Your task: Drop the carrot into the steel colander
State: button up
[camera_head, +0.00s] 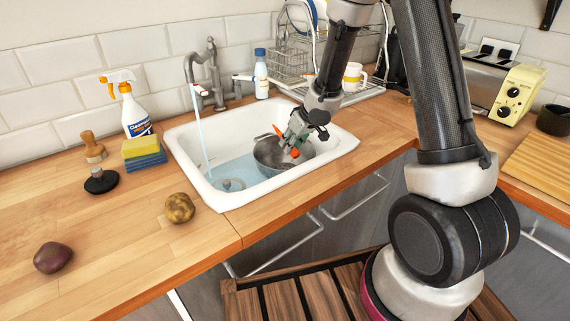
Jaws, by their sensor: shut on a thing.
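The steel colander (268,157) sits in the right part of the white sink. My gripper (291,148) is over the colander, pointing down into its opening. It is shut on the orange carrot (295,153), whose orange tip shows at the fingertips. Another orange bit shows at the left of the gripper, by the colander's back rim. The gripper hides much of the carrot and part of the colander's inside. I cannot tell whether the carrot touches the colander.
The white sink (207,192) holds bluish water, with the tap (203,75) running at its left. A potato (180,208), a purple onion-like vegetable (53,257), sponges (143,153) and a spray bottle (133,110) stand on the left counter. A dish rack (289,60) stands behind.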

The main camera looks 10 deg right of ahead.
jog(key=o, duration=1.1)
jog(key=shift+c, duration=0.2)
jog(key=v, duration=1.2)
